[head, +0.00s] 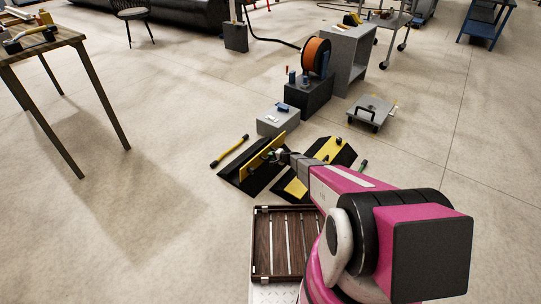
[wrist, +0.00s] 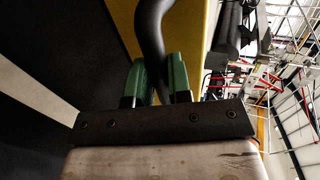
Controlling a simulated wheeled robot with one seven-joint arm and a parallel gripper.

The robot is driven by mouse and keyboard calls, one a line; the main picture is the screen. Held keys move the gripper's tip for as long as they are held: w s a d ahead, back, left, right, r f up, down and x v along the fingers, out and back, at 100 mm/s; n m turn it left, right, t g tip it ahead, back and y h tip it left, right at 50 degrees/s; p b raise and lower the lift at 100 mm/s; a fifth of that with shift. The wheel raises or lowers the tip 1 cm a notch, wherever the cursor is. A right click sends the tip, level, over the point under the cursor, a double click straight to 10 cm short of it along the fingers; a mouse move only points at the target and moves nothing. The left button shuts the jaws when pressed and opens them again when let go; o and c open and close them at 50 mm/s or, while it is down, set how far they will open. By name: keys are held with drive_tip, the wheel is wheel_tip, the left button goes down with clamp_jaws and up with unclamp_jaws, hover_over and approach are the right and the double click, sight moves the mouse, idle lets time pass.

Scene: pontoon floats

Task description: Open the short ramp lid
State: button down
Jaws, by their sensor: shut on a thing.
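The left, shorter-looking black ramp (head: 233,172) lies on the floor. Its yellow lid (head: 252,166) appears tilted up from the black body, though the exact angle is hard to tell. My gripper (head: 273,155) is at the lid's right side. In the wrist view my gripper's green fingers (wrist: 160,72) are shut on a black curved handle (wrist: 152,28), one finger on each side. The yellow lid surface (wrist: 199,28) shows behind the handle, with a dark surface to its left. My arm hides part of the ramp's right side.
A second black ramp with yellow panels (head: 326,150) lies close to the right, partly behind my arm. A yellow bar (head: 230,151) lies to the left. A grey box (head: 277,121) stands behind, and a slatted wooden crate (head: 265,243) is in front. Open floor lies left.

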drive_tip(key=shift+s+d+f, duration=0.2)
drive_tip(key=shift+f, duration=0.55)
drive_tip(key=shift+s+d, duration=0.1)
drive_tip(key=c, duration=1.1)
unclamp_jaws()
drive_tip(key=shift+o, duration=0.2)
drive_tip(key=shift+r, duration=0.1)
drive_tip(key=v, duration=1)
drive_tip(key=shift+s+d, duration=0.25)
drive_tip(key=shift+d, duration=0.05)
drive_tip(key=shift+r, duration=0.25)
